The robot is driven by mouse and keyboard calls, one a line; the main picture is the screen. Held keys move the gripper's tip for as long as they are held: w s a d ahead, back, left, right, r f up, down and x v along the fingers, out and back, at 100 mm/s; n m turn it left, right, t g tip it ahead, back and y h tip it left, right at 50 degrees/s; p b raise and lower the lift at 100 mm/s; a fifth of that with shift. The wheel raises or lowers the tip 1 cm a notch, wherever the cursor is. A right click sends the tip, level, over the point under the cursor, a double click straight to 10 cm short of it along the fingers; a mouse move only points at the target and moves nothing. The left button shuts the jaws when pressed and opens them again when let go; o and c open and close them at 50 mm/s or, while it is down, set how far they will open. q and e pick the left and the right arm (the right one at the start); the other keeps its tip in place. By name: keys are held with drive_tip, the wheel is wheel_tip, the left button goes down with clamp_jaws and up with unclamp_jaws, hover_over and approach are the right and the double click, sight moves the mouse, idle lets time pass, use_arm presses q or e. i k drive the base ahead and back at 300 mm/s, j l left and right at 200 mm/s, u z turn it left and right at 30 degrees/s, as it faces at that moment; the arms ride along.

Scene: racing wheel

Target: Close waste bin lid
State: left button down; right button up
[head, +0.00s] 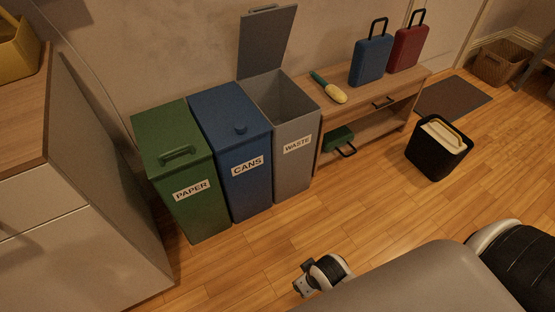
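The grey waste bin (293,155), marked WASTE, stands at the right end of a row of three bins. Its lid (267,42) is raised upright against the wall, and the bin's mouth is uncovered. A white and black end part of my arm, which seems to be my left gripper (306,278), shows low in front of the bins, well apart from them. Its fingers cannot be made out clearly. My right gripper is not in view; only a black and white part of my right arm shows at the lower right.
The blue cans bin (234,135) and green paper bin (180,165) stand shut beside it. A wooden bench (350,115) holding a brush and two cases adjoins on the right. A black basket (432,160) stands on the floor. A cabinet (75,200) is at left. Floor before the bins is clear.

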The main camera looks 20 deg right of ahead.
sight(265, 31)
drive_tip(key=i+l+u, duration=0.1)
drive_tip(key=i+l, duration=0.55)
drive_tip(key=l, duration=0.2)
drive_tip(key=i+l+u, duration=0.15)
drive_tip(key=i+l, duration=0.15)
drive_tip(key=l, duration=0.15)
